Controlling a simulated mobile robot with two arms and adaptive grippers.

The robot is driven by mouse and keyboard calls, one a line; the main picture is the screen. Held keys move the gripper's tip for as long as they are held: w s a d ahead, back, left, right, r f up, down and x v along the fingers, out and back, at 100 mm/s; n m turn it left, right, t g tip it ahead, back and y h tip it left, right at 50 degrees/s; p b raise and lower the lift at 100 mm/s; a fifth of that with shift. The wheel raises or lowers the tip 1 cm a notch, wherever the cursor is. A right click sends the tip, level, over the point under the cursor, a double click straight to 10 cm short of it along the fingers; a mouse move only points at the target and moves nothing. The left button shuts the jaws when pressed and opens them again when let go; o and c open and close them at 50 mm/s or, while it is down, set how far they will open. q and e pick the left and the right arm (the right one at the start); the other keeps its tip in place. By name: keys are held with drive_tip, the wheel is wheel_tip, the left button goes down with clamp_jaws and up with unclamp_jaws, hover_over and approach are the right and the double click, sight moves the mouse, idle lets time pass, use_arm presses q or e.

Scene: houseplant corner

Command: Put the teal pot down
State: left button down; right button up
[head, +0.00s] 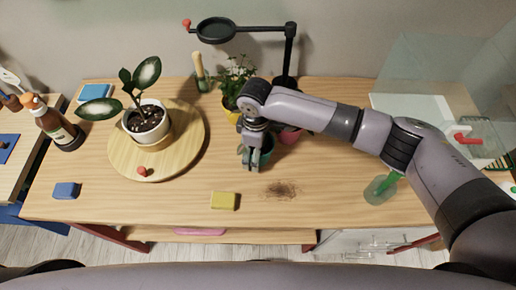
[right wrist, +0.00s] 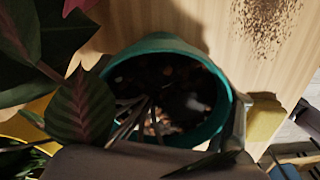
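The teal pot (head: 267,152) is near the middle of the table, partly hidden by my right arm in the head view. In the right wrist view its teal rim (right wrist: 222,88) surrounds dark soil and stems, and dark leaves with reddish veins (right wrist: 80,108) overhang its left side. My right gripper (head: 253,164) is at the pot, with one finger against the outside of its wall at the right of the wrist view. The other finger is hidden. The gripper appears shut on the pot. I cannot tell whether the pot's base touches the table. My left gripper is not in view.
Spilled soil (head: 282,190) and a yellow block (head: 224,201) lie in front. A round wooden board (head: 190,150) holds a white pot (head: 150,124). Yellow (head: 232,115) and pink (head: 290,136) pots stand close behind. A green-handled item (head: 384,187) lies right.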

drive_tip(key=shift+s, duration=0.1)
drive_tip(key=c, duration=1.1)
wheel_tip(320, 180, up, 20)
drive_tip(key=b, duration=0.3)
